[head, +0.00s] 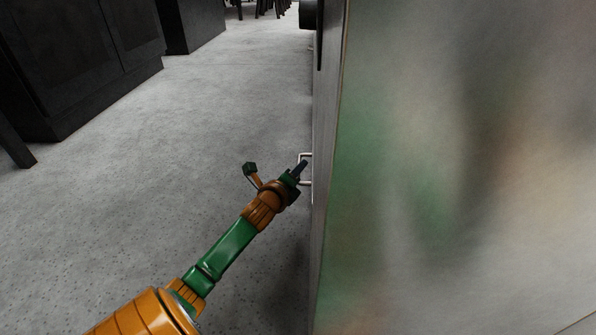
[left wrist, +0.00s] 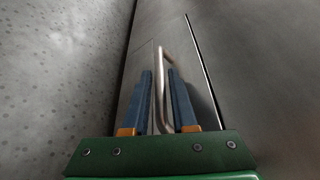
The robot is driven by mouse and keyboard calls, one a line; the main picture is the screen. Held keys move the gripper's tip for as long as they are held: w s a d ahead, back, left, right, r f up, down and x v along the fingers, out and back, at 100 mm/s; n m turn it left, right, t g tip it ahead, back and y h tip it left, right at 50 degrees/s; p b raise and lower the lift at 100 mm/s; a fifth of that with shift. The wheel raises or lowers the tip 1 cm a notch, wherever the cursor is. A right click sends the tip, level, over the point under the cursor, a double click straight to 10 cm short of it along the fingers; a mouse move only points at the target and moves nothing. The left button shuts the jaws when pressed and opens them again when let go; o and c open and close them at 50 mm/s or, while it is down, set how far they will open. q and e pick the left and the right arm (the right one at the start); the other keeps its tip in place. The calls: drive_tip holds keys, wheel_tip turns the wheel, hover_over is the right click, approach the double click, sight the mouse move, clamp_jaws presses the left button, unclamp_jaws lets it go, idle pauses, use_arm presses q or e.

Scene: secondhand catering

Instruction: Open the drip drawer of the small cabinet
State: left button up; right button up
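The small cabinet (head: 450,170) fills the right of the head view, its blurry reflective metal side towards me and its front seen edge-on. A pale metal bar handle (head: 304,156) sticks out from that front. In the left wrist view the handle (left wrist: 161,85) stands on a grey drawer front (left wrist: 180,50) bordered by a dark seam. My left gripper (head: 300,167) is at the handle. Its two blue fingers (left wrist: 162,95) are apart, one on each side of the bar, with narrow gaps showing. My right gripper is not in view.
Grey speckled floor (head: 200,110) lies open in front of the cabinet. Dark cabinets (head: 85,55) stand across the aisle at the upper left. Dark furniture legs (head: 262,8) show at the far end. A black round part (head: 308,14) juts out at the top.

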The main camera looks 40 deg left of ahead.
use_arm(q)
clamp_jaws()
idle(1.2)
